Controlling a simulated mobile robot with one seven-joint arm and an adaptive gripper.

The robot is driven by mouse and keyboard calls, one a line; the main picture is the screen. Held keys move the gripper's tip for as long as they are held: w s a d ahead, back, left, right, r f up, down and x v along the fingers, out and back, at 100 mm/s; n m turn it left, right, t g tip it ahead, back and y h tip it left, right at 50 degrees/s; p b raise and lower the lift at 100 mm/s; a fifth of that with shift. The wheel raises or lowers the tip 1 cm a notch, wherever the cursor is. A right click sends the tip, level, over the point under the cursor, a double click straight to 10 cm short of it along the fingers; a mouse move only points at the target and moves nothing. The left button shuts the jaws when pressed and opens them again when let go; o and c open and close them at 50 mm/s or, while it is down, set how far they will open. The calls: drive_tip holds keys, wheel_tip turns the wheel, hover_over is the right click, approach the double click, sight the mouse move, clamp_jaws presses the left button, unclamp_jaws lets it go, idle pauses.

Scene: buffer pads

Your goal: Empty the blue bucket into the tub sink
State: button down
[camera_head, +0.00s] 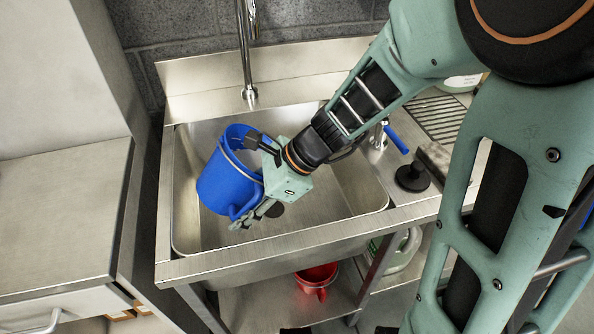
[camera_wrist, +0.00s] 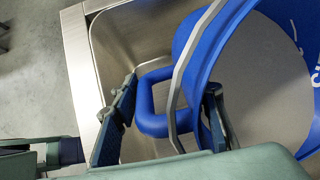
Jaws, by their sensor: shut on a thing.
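The blue bucket (camera_head: 225,188) is held inside the sink basin in the head view, tilted, with its rim toward the upper right and its base toward the lower left. My gripper (camera_head: 256,178) is at its right side, shut on it. In the wrist view, the bucket (camera_wrist: 195,45) fills the upper right, and its blue side handle (camera_wrist: 152,120) is between the fingers of my gripper (camera_wrist: 165,118). A grey wire bail crosses the bucket. Exact finger contact is partly hidden, and I cannot see any contents. The tub sink (camera_head: 300,236) is steel.
A tall faucet (camera_head: 246,60) stands behind the basin. A black round-based item (camera_head: 412,178) and a blue lever (camera_head: 397,138) are at the sink's right. A red bucket (camera_head: 317,278) and a pale jug (camera_head: 402,250) are below. A steel counter (camera_head: 60,215) is left.

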sight(257, 185)
drive_tip(key=shift+w+d+r+g+y+b, duration=0.15)
drive_tip(key=shift+r+g+y+b, duration=0.1)
drive_tip(key=shift+r+y+b, duration=0.95)
drive_tip(key=shift+s+d+r+g+y+b, duration=0.15)
drive_tip(key=shift+r+g+y+b, duration=0.1)
drive_tip(key=shift+r+y+b, duration=0.9)
idle(1.6)
drive_tip(key=shift+w+d+r+y+b, duration=0.2)
drive_tip(key=shift+r+y+b, duration=0.1)
drive_tip(key=shift+r+y, duration=0.25)
idle(0.6)
drive_tip(key=shift+w+d+r+m+g+y, duration=0.2)
drive_tip(key=shift+d+r+m+g+y, duration=0.1)
drive_tip(key=shift+d+r+y, duration=0.7)
idle(0.7)
drive_tip(key=shift+w+d+r+y, duration=0.1)
drive_tip(key=shift+d+r+y, duration=0.3)
drive_tip(key=shift+y, duration=0.2)
idle(0.4)
